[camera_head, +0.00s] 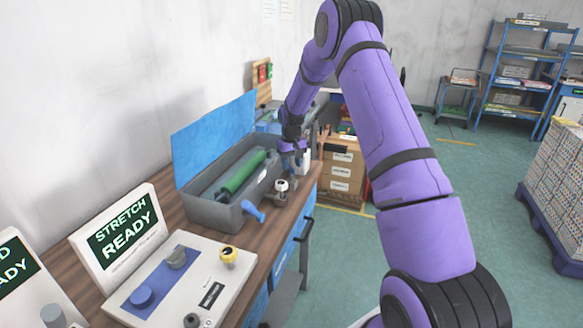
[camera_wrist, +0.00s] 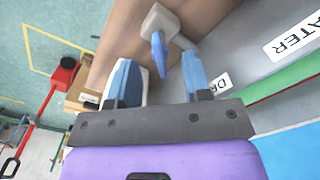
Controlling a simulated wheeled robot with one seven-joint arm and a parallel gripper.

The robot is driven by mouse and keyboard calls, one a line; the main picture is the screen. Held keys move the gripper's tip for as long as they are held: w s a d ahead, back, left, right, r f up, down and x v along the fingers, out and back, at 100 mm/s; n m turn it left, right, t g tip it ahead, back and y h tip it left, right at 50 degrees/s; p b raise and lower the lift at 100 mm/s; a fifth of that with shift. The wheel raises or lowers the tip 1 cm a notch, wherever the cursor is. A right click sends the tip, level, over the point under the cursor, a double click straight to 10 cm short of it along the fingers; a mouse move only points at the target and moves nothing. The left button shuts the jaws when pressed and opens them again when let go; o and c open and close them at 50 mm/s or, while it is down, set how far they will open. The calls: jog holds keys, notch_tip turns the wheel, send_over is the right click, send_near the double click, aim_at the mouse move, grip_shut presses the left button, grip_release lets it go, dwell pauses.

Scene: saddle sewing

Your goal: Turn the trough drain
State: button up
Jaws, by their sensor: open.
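The trough (camera_head: 225,208) is a grey open box on the wooden bench, with a green roller inside. Its side wall fills the right of the wrist view (camera_wrist: 245,60), with a label partly hidden by a finger that begins "D". A pale square block with a blue lever (camera_wrist: 158,52), which looks like the drain, stands beside that wall. My gripper (camera_wrist: 158,78) is open and empty; the lever is just beyond its fingertips, in line with the gap, apparently untouched. In the head view my gripper (camera_head: 297,152) is at the trough's far right side, and the drain there cannot be told clearly.
A blue lid (camera_head: 213,137) stands open behind the trough. A blue handle (camera_head: 253,211) sticks out at its near end, beside a pale-topped fitting (camera_head: 281,188). A control panel (camera_head: 180,280) with knobs is in front. Cardboard boxes (camera_head: 342,170) stand beyond the bench edge.

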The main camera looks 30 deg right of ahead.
notch_tip(320, 180, up, 9)
dwell(0.3)
dwell(0.4)
notch_tip(320, 180, up, 13)
jog(key=t, duration=0.1)
send_over(291, 167)
jog(key=s+a, duration=0.6)
jog(key=s, duration=0.1)
jog(key=s+a+r+t, duration=0.2)
jog(key=s+a+r, duration=0.4)
jog(key=s+r, duration=0.45)
jog(key=s+a+t, duration=0.1)
jog(key=s+a, duration=0.2)
jog(key=s, duration=1.1)
jog(key=s+a+n+t, duration=0.1)
jog(key=s+a, duration=0.2)
jog(key=s, duration=1.1)
